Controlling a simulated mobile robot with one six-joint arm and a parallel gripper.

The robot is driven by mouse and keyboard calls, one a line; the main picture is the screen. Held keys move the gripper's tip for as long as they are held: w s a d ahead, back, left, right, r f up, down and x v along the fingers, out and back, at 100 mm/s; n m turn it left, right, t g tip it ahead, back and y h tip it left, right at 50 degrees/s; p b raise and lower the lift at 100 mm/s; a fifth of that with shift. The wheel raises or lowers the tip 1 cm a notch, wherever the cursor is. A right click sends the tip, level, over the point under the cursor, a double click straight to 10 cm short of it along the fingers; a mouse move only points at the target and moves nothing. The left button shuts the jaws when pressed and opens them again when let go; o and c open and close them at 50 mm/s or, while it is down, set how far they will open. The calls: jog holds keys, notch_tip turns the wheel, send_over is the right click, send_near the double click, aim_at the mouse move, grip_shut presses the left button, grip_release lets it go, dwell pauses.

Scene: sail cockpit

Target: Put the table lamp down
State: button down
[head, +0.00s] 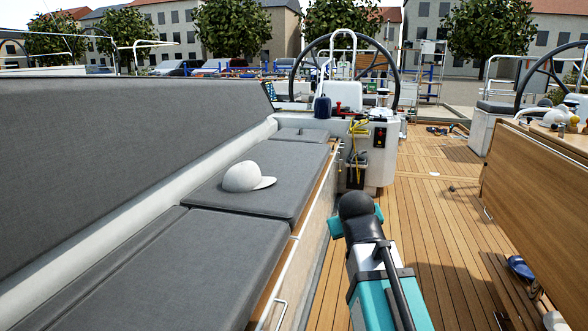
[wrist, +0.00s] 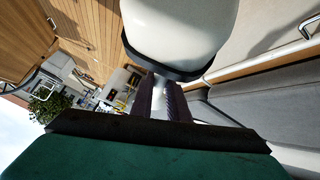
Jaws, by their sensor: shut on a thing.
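The table lamp (wrist: 180,30) shows in the wrist view as a cream, rounded body with a dark rim, cut off by the top edge. My gripper (wrist: 168,96) is shut on its narrow part just below the dark rim. The rest of the lamp is out of frame, and I cannot tell whether anything touches it. In the head view, my arm reaches forward over the deck, but the lamp and fingertips cannot be made out there.
Grey bench cushions (head: 140,265) run along the left, with a white cap (head: 246,177) on them. The teak deck (head: 420,200) has clear room. A wooden table leaf (head: 535,175) stands at right. A wheel (head: 345,70) and pedestal (head: 378,165) stand ahead. Blue shoes (head: 520,267) lie at lower right.

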jog(key=shift+n+y, duration=0.5)
jog(key=shift+n, duration=0.3)
jog(key=shift+w+r+p, duration=0.2)
jog(key=shift+r+p, duration=1.1)
jog(key=shift+p, duration=0.8)
jog(key=shift+w+r+p, duration=0.25)
jog(key=shift+r+p, duration=1.05)
jog(key=shift+p, duration=0.75)
jog(key=shift+w+r+p, duration=0.2)
jog(key=shift+r+p, duration=1.1)
jog(key=shift+p, duration=0.8)
notch_tip(320, 180, up, 7)
jog(key=n+y+p, duration=0.1)
jog(key=p, duration=1.1)
jog(key=shift+w+r+p, duration=0.2)
jog(key=shift+w+p, duration=0.15)
jog(key=shift+d, duration=0.1)
notch_tip(320, 180, up, 17)
jog(key=p, duration=1.7)
jog(key=shift+d, duration=0.1)
